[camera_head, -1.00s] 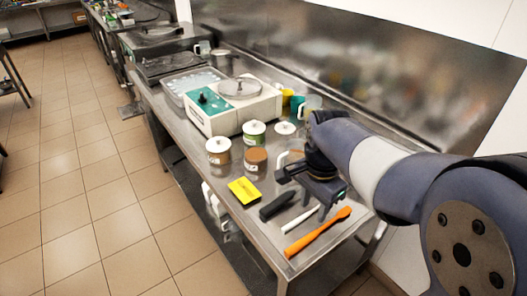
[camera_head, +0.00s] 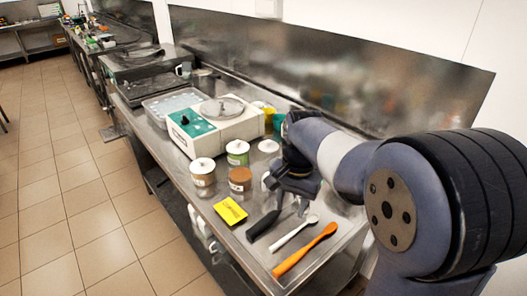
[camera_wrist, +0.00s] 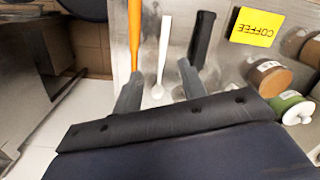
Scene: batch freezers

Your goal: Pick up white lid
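White lids top several jars in the head view: one on the front-left brown jar (camera_head: 203,165), one on the green jar (camera_head: 237,146), and one further right (camera_head: 268,146), partly behind my gripper. I cannot tell which one is the task's. A brown jar (camera_head: 239,178) in front shows a brown top; it also shows in the wrist view (camera_wrist: 269,78). A white-topped green jar (camera_wrist: 293,107) is at the wrist view's right edge. My gripper (camera_head: 290,208) is open and empty above the utensils, right of the jars; its fingers (camera_wrist: 157,84) are apart.
A white spoon (camera_head: 295,233), an orange spatula (camera_head: 305,250) and a black-handled tool (camera_head: 264,224) lie below my gripper. A yellow COFFEE card (camera_head: 230,211) lies left of them. A white machine (camera_head: 215,124) stands behind the jars, before the steel back wall.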

